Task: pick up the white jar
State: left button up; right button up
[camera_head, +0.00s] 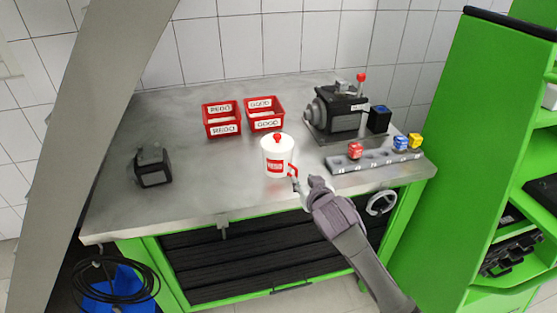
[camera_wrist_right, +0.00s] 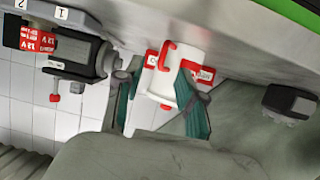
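The white jar (camera_head: 277,161) stands upright on the metal bench top, with a red knob on its lid, a red label and a red handle on its right front side. It also shows upside down in the right wrist view (camera_wrist_right: 186,49). My right gripper (camera_head: 302,186) is just right and in front of the jar, close to the handle. In the wrist view the two teal fingers of this gripper (camera_wrist_right: 156,83) are apart, with the jar showing between and beyond them. I cannot tell whether they touch it. My left gripper is not in view.
Two red bins (camera_head: 223,133) (camera_head: 265,126) stand behind the jar. A dark pump (camera_head: 340,110) and a grey rack (camera_head: 372,162) with coloured blocks are at the right. A black device (camera_head: 153,165) is at the left. The bench top (camera_head: 210,185) left of the jar is clear.

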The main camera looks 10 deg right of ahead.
aim_at(297, 173)
jog(key=shift+a+p+x, duration=0.2)
jog(key=shift+p+x, duration=0.25)
jog(key=shift+x, duration=2.7)
jog(key=shift+r, duration=0.1)
grip_shut()
jog(key=shift+r, duration=0.15)
